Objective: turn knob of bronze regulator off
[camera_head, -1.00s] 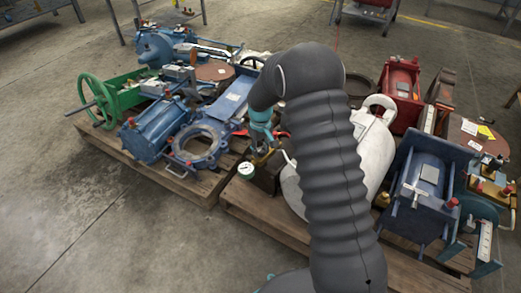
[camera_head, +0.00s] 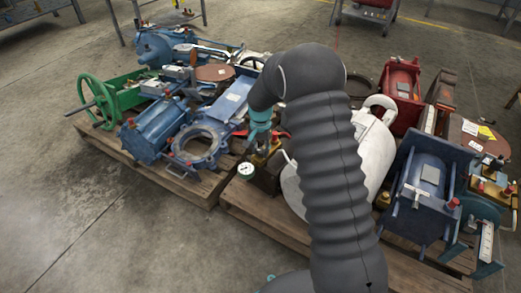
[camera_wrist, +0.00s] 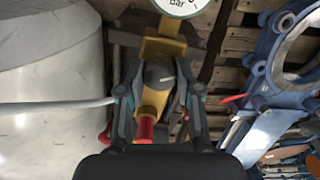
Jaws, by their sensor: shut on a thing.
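The bronze regulator (camera_wrist: 172,47) shows in the wrist view as a yellow-gold body with a round white gauge (camera_wrist: 180,6) at its top edge. Its dark round knob (camera_wrist: 158,76) carries a pale line that runs roughly sideways in the picture. A red part (camera_wrist: 145,128) sits below the knob. My gripper (camera_wrist: 157,85) has one finger on each side of the knob and is shut on it. In the head view the regulator (camera_head: 260,158) and its gauge (camera_head: 245,169) stand at the left of the near pallet, partly hidden by my gripper (camera_head: 262,141).
A large white tank (camera_wrist: 50,90) stands close to the left of the gripper in the wrist view. A blue flange (camera_wrist: 270,60) is on the right. In the head view a blue machine (camera_head: 428,190) stands right of my arm. The concrete floor at front left is clear.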

